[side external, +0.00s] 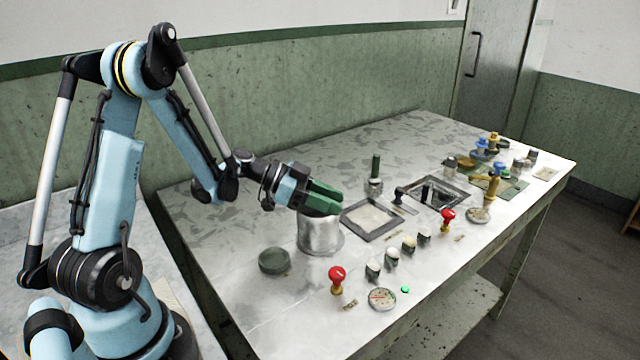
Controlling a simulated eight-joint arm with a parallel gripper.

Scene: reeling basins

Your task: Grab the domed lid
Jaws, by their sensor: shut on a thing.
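A silvery metal pot (320,238) stands upright on the table's near left part. My gripper (325,199), with green fingers, is at the top of this pot, reaching in from the left. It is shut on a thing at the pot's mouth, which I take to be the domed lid. The fingers cover nearly all of it, so its dome and knob do not show clearly. I cannot tell whether the lid rests on the rim or is slightly raised.
A low grey-green round piece (273,262) lies left of the pot. A framed square plate (371,219) is close on its right. A red-topped stamp (337,279) and several small pots stand in front. More small items crowd the far right; the front left tabletop is clear.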

